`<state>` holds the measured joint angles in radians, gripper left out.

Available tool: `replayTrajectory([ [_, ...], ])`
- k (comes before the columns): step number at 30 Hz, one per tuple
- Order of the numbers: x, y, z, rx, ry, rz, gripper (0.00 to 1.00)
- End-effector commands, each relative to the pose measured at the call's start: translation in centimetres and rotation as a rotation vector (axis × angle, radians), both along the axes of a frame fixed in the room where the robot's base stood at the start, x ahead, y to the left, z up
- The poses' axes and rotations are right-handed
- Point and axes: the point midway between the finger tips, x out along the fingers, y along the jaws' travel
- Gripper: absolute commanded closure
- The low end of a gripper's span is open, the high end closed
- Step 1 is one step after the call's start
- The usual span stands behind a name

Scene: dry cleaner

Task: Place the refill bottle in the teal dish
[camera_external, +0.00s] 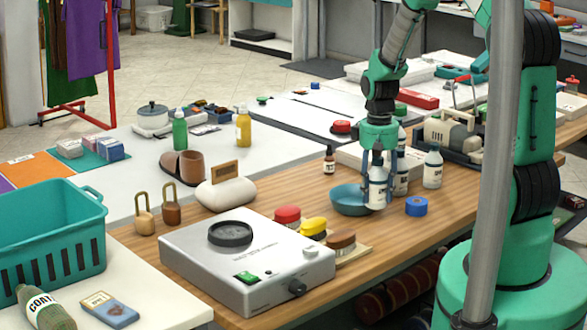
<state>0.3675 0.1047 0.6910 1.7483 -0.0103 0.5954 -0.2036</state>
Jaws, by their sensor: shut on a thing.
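The teal dish (345,203) sits on the wooden counter, right of the middle of the view. My gripper (377,168) points down and is shut on a white bottle with a dark label (377,193), which I take to be the refill bottle. The bottle is upright and overlaps the dish's right side in the picture. I cannot tell whether its base is over the dish, in front of it or touching it. The gripper's fingers cover the bottle's upper part.
White bottles (433,170) stand close to the right of the held bottle. A blue tape roll (416,206) lies in front of them, and a small brown bottle (329,161) stands behind the dish. Brushes (313,228) and a grey device (245,262) are front left.

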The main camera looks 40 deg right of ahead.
Motion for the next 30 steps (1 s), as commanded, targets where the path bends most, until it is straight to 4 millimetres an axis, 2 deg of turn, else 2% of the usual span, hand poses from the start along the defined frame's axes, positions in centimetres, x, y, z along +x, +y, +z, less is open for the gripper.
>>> replayTrajectory([
  [9, 5.6, -2.1, -0.7, 0.0, -0.001, 0.0, 0.91],
  [18, 9.9, -3.6, -1.1, 0.0, 0.0, 0.0, 0.91],
  [23, 10.8, -4.0, -1.1, 0.0, -0.001, 0.0, 0.91],
  [30, 10.9, -4.0, -1.0, 0.0, 0.0, 0.0, 0.91],
])
